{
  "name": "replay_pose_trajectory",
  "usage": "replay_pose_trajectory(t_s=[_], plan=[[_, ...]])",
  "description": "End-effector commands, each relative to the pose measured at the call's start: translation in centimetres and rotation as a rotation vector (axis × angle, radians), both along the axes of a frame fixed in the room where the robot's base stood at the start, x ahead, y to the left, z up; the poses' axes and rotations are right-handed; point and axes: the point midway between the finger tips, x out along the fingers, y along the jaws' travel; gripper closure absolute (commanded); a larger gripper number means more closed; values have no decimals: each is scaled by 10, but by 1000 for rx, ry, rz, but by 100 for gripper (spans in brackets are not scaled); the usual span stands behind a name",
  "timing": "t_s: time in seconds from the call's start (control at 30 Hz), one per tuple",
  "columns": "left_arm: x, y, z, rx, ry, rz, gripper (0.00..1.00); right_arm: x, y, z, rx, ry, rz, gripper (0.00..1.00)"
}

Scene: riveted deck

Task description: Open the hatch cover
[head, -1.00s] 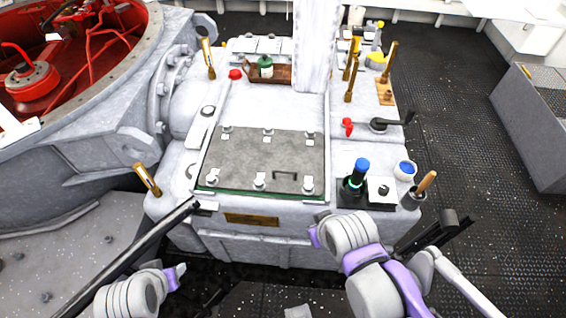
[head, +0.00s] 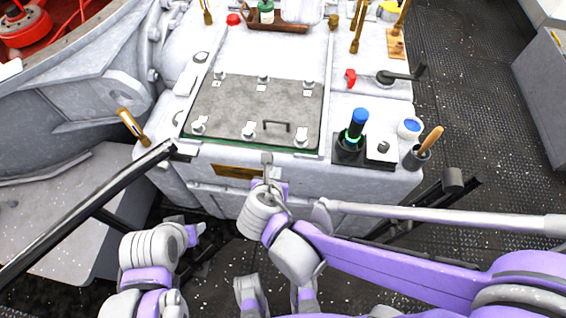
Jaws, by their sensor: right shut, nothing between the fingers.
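The hatch cover (head: 240,102) is a flat dark-grey plate lying shut on top of the white housing. Silver latches line its far and near edges, and a dark bar handle (head: 276,126) sits near its front right. My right gripper (head: 267,160) is shut and empty, just in front of the cover's near edge in the picture; whether it touches the housing I cannot tell. My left gripper (head: 197,231) is low in front of the housing, apart from the cover. Its fingers are too small and turned to read.
Right of the cover stand a blue-topped black cylinder (head: 356,125), a blue-and-white pot (head: 409,128) and a wooden-handled tool in a cup (head: 428,144). A crank (head: 398,76) and red knob (head: 350,77) sit behind them. A dark rail (head: 85,215) crosses at left.

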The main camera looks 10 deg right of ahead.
Motion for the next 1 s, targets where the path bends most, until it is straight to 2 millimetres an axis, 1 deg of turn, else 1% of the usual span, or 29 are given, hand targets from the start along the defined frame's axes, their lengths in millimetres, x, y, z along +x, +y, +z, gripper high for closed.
replay_pose_trajectory(t_s=[0.3,0.43,0.5,0.6,0.7,0.8,1.0], plan=[[-1,0,-17,0,5,0,50,46,-17,-46,3,0,-9,100],[-1,0,-22,0,7,0,50,64,-22,-64,4,1,-8,100],[-1,0,-20,0,6,0,50,75,-26,-61,3,0,-9,100],[-1,0,-19,0,6,0,50,87,-30,-61,5,0,-8,100],[-1,0,-19,0,6,0,50,95,-32,-61,4,1,-7,100],[-1,0,-19,0,6,0,50,99,-34,-61,4,0,-6,100],[-1,0,-19,0,6,0,50,100,-34,-60,5,1,-5,100]])
